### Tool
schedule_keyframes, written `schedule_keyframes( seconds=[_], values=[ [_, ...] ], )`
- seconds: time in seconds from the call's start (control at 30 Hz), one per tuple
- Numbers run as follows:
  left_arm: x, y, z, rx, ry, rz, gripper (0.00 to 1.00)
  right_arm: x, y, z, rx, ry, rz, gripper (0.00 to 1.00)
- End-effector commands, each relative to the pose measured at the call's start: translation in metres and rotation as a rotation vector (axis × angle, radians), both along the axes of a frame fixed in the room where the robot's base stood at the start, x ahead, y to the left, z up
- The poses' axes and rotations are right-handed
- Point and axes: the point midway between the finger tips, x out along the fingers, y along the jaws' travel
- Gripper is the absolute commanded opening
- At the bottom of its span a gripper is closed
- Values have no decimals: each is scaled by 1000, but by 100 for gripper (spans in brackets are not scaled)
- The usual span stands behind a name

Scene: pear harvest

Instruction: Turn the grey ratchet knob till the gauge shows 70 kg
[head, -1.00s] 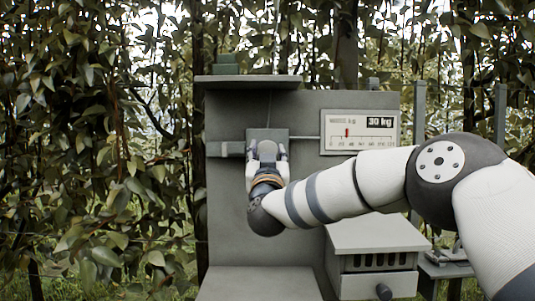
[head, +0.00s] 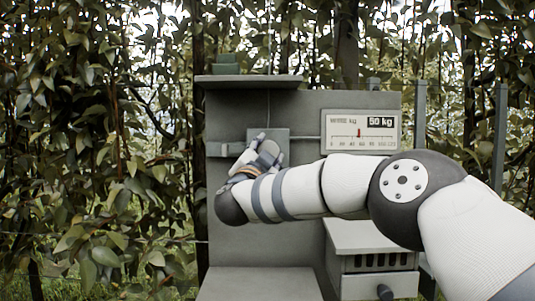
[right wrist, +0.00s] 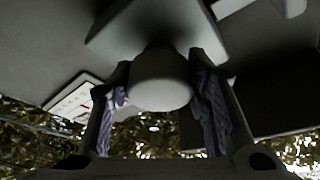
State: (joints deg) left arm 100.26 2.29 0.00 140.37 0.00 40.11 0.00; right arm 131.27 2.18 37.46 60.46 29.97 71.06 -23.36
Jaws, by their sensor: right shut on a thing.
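The grey ratchet knob (right wrist: 158,80) sits on its square plate (right wrist: 150,22) in the right wrist view, with a finger on each side. My right gripper (head: 268,150) is shut on the knob at the panel and is rolled over, tilted to the right in the head view. The knob is mostly covered by the gripper there. The gauge (head: 360,131) on the panel reads 50 kg in its dark window, with a red pointer near the middle of its scale. My left gripper is not in view.
The grey panel (head: 230,235) stands upright behind the knob, with a shelf (head: 248,79) above. A grey box with a drawer and round pull (head: 375,263) stands below right. Posts and leafy trees surround it.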

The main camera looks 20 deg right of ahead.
Motion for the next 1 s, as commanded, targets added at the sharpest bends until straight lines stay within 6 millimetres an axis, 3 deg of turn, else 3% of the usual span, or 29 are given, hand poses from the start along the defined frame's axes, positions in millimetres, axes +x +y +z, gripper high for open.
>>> schedule_keyframes(
  seconds=[0.5,1.0],
  values=[
    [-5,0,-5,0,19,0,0,1,1,-1,372,-104,0,16],
    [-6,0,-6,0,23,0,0,1,1,0,482,-137,2,16]
  ],
)
